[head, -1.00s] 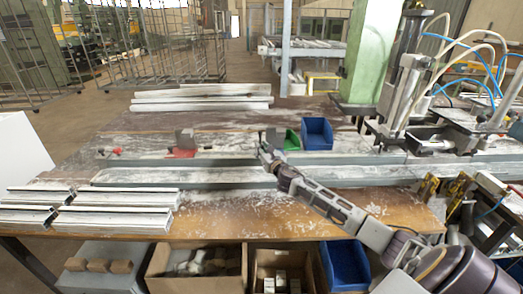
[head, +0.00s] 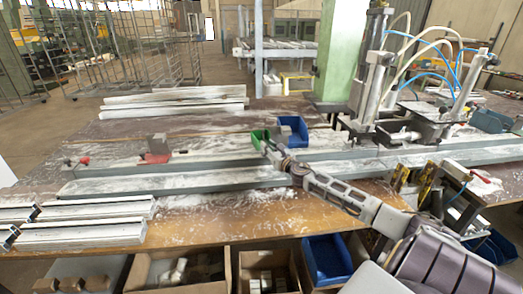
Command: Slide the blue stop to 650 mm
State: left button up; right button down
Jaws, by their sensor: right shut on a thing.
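My right gripper (head: 267,144) reaches over the bench to the long rail and is shut on a small stop with a grey upright block (head: 273,135), largely hidden by the fingers. Its blue part cannot be made out. The rail (head: 205,157) runs left to right across the bench. A red stop with a grey block (head: 156,150) sits on it well left of my gripper. Scale marks are too small to read. My left gripper is out of view.
Aluminium profiles lie at the front left (head: 85,234) and back (head: 175,103). A clamp machine with hoses (head: 375,90) stands at the right beside a green column (head: 340,50).

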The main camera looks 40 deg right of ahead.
jog(key=shift+s+d, duration=0.35)
jog(key=shift+d, duration=0.2)
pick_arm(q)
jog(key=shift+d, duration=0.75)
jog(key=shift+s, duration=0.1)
pick_arm(e)
jog(key=c, duration=1.3)
grip_release()
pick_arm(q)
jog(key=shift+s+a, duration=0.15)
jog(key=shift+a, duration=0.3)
pick_arm(e)
jog(key=shift+s, duration=0.1)
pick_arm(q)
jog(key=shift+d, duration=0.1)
pick_arm(e)
jog(key=shift+s, duration=0.1)
